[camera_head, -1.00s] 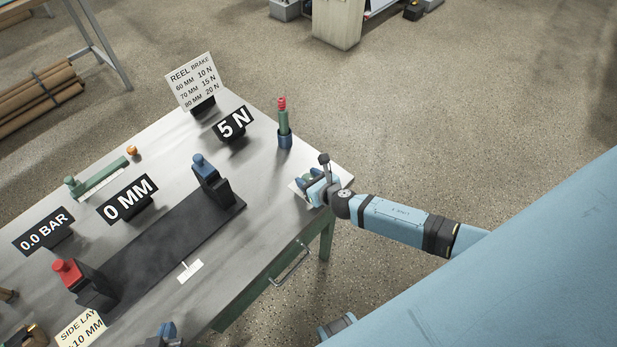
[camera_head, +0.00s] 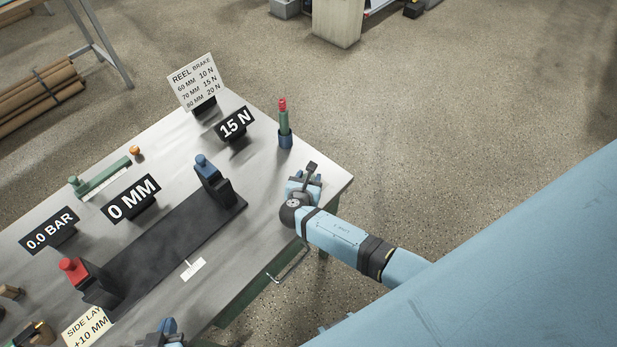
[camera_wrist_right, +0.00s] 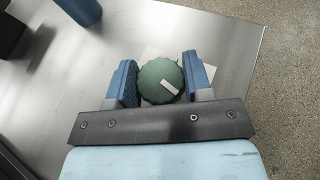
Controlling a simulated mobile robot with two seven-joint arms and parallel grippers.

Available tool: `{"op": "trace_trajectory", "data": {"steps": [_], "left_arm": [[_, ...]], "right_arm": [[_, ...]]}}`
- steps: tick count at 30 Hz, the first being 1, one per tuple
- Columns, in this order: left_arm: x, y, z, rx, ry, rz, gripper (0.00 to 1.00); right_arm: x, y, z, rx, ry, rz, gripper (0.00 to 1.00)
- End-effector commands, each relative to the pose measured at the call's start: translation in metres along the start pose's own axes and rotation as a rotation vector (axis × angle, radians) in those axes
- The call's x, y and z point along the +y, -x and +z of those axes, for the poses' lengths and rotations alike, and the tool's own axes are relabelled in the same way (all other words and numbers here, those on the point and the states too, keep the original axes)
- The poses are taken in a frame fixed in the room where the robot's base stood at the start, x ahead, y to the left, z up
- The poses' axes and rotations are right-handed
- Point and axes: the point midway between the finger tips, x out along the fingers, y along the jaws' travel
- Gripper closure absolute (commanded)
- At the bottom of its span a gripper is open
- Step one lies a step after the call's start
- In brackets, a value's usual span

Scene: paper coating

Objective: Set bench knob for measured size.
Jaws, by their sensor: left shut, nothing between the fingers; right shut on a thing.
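The green round bench knob with a white mark shows in the right wrist view (camera_wrist_right: 160,80). My right gripper (camera_wrist_right: 160,82) is shut on it, a blue finger on each side. In the head view my right gripper (camera_head: 303,184) is at the bench's right corner and hides the knob. The black brake display (camera_head: 235,123) reads 15 N. The reel brake card (camera_head: 194,82) behind it lists 60 MM 10 N, 70 MM 15 N and 80 MM 20 N. My left gripper (camera_head: 166,329) is shut and empty at the bottom edge, partly cut off.
The bench (camera_head: 255,225) carries a 0 MM display (camera_head: 132,198), a 0.0 BAR display (camera_head: 50,231), a black bed with a blue-topped post (camera_head: 207,176) and a red-topped post (camera_head: 78,272). A green-and-red tool stands in a blue holder (camera_head: 285,140). A side lay card (camera_head: 87,326) reads +10 MM.

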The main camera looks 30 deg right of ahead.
Motion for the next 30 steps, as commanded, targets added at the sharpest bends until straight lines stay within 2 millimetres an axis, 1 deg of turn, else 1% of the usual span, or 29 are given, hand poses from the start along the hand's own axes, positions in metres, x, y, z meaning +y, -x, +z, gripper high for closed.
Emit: {"op": "trace_trajectory", "data": {"steps": [6,12,29,30], "left_arm": [[0.0001,0.0006,-0.0008,0.000,0.000,0.000,1.00],[0.0002,0.0008,-0.0010,0.000,0.000,0.000,1.00],[0.0003,0.0008,-0.0010,0.000,0.000,0.000,1.00],[0.0003,0.0008,-0.0010,0.000,0.000,0.001,1.00]], "right_arm": [[0.0007,0.0000,-0.0001,0.001,-0.049,-0.120,0.77],[0.0001,-0.0004,0.0001,0.001,-0.076,-0.183,0.77],[-0.0005,-0.0008,0.0000,0.000,-0.087,-0.210,0.78],[-0.0005,-0.0008,0.0000,0.000,-0.087,-0.210,0.49]]}}
